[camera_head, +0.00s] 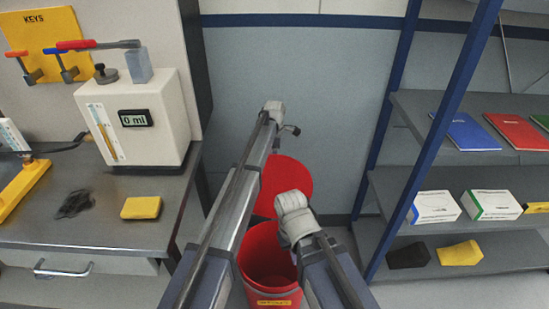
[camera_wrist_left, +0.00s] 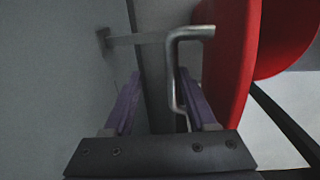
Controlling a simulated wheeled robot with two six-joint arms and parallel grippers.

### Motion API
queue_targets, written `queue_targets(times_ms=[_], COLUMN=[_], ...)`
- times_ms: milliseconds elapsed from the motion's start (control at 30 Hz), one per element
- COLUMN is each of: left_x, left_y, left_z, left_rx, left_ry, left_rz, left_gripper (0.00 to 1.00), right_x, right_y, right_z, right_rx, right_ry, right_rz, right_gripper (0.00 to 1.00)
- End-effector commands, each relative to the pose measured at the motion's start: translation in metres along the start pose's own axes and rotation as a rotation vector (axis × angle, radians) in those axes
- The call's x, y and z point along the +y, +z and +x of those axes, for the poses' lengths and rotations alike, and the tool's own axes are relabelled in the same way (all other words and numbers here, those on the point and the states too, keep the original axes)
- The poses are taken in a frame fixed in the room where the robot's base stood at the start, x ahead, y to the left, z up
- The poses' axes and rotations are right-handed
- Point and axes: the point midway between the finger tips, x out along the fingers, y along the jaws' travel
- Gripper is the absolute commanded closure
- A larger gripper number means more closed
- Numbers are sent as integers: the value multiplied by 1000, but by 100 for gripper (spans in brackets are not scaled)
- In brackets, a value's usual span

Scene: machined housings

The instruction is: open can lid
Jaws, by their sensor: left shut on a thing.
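The red can (camera_head: 263,252) stands on the floor between the bench and the shelves, its top uncovered. Its round red lid (camera_head: 298,180) stands raised behind the opening. In the left wrist view the lid (camera_wrist_left: 236,70) is on the right, with a bent metal handle (camera_wrist_left: 186,36) beside it. My left gripper (camera_wrist_left: 160,78) has its purple fingers at this handle and is shut on it; in the head view my left arm hides it. My right arm reaches over the can's front right; its gripper fingers do not show.
A steel bench (camera_head: 75,225) at left holds a white machine (camera_head: 160,125) and a yellow block (camera_head: 141,207). A blue-framed shelf (camera_head: 440,105) stands at right with folders and boxes. A plain wall panel is behind the can.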

Motion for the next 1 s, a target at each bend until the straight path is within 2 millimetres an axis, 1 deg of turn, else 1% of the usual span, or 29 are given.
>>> queue_targets(times_ms=[33,300,400,500,633,1000], left_x=[2,2,2,1,1,0], left_y=[0,0,0,0,0,0], left_z=[-10,-46,-59,-67,-71,-69], left_rx=[0,0,0,0,0,0], left_ry=[4,3,3,2,1,1], left_rz=[0,0,0,0,0,0], left_gripper=[53,53,53,53,53,53], right_x=[1,4,6,6,7,7], right_y=[1,3,3,4,4,4], right_z=[-10,-46,-58,-67,-70,-69], right_rx=[0,0,0,0,0,0], right_ry=[0,0,0,0,0,0], right_rz=[0,0,0,1,1,1], right_gripper=[100,100,100,100,100,100])
